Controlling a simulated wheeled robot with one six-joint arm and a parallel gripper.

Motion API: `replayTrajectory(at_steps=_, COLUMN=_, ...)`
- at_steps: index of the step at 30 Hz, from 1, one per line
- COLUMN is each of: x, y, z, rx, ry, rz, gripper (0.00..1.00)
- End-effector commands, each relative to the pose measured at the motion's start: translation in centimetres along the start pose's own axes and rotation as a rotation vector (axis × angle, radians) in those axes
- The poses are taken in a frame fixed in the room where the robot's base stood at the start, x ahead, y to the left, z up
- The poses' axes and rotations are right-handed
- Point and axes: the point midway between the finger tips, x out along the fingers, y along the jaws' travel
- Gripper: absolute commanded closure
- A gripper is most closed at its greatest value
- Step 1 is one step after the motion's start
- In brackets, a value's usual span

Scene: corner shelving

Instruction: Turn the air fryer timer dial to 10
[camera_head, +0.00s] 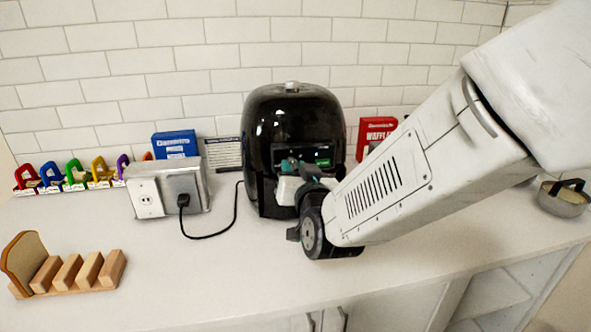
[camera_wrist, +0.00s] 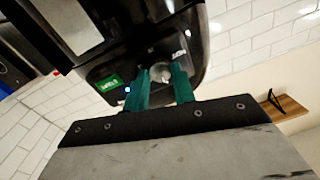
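The air fryer (camera_head: 262,135) is a glossy black rounded appliance on the counter against the tiled wall. Its front panel has a lit green display (camera_head: 322,154), which also shows in the wrist view (camera_wrist: 108,85). A small silver-grey dial (camera_wrist: 161,73) sits right of the display in the wrist view. My gripper (camera_wrist: 161,70) has its teal fingers apart, one on each side of the dial. I cannot tell whether they touch it. In the head view, my gripper (camera_head: 297,167) is at the air fryer's front panel, and my arm hides the dial. The dial's setting is not readable.
A metal outlet box (camera_head: 183,187) with a plugged-in black cord stands left of the air fryer. A red waffle box (camera_head: 375,131) and a blue box (camera_head: 174,144) stand behind. The front middle counter is clear.

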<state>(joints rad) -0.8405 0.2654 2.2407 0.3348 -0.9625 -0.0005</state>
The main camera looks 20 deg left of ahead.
Motion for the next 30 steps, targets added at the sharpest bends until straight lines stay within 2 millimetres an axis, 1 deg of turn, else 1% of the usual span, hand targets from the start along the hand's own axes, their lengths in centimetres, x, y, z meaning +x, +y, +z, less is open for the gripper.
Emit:
replayTrajectory(at_steps=8, x=-0.02, y=0.0, z=0.03, rx=0.038, ry=0.002, rz=-0.001, gripper=0.97)
replayTrajectory(at_steps=14, x=-0.03, y=0.01, z=0.06, rx=0.145, ry=0.01, rz=-0.002, gripper=0.97)
replayTrajectory(at_steps=30, x=-0.04, y=-0.01, z=0.23, rx=0.635, ry=0.039, rz=-0.008, gripper=0.97)
